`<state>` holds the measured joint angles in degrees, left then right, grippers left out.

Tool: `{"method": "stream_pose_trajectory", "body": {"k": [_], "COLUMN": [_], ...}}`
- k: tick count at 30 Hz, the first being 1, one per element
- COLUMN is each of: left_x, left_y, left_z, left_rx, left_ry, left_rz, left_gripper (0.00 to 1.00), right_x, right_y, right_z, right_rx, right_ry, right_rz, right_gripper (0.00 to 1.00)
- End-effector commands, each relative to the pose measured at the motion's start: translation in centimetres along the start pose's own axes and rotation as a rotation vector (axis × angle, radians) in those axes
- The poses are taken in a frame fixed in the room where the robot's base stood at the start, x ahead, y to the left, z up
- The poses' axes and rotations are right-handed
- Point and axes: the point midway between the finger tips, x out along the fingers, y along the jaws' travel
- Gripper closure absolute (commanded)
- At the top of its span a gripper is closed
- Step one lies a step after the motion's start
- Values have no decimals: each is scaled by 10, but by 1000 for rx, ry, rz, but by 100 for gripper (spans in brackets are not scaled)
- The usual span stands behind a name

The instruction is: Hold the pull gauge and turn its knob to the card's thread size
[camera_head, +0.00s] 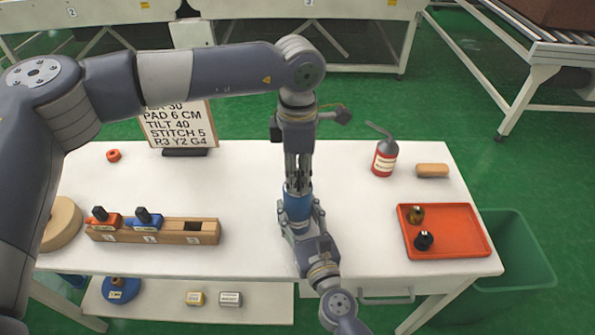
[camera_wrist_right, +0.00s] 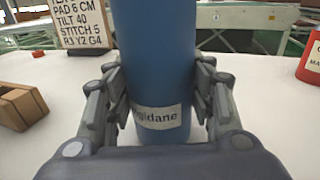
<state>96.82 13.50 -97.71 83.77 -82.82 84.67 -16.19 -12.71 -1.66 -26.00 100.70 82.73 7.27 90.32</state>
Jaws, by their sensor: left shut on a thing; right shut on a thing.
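A blue cylinder (camera_head: 297,207), likely the pull gauge, stands upright over the middle of the white table. In the right wrist view the blue cylinder (camera_wrist_right: 158,50) carries a label, partly readable as "gidane". My right gripper (camera_wrist_right: 158,88) is shut around it, one finger on each side. My left gripper (camera_head: 298,180) comes down from above and is shut at its top end. The fingers hide the knob and its setting. The card (camera_head: 178,124) stands at the back left. It reads PAD 6 CM, TILT 40, STITCH 5, R3 Y2 G4; my left arm covers its top lines.
A wooden rack (camera_head: 155,231) at the left holds an orange and a blue piece; slot 3 is empty. A red tray (camera_head: 445,209) holds two knobs. A green bin (camera_head: 520,240) is right.

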Motion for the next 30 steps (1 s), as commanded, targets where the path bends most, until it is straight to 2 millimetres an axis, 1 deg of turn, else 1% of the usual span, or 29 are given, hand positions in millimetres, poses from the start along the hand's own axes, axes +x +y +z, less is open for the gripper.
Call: {"method": "stream_pose_trajectory", "body": {"k": [1,12,18,24,30], "left_x": [1,1,0,0,0], "left_y": [-4,-4,-4,-4,-4], "left_z": [1,1,2,2,2], "left_rx": [-40,-382,-534,-641,-700], "left_ry": [0,1,2,1,2], "left_rz": [-9,-10,-10,-9,-9], "left_gripper": [94,94,94,94,94], "right_x": [1,1,1,1,1], "right_y": [-1,-1,-1,0,0], "right_z": [2,2,2,2,2], "right_rx": [2,0,-2,-3,-4], "right_ry": [-4,-4,-4,-4,-4], "right_rz": [-3,-2,-1,0,1], "right_gripper": [95,95,95,95,95]}}
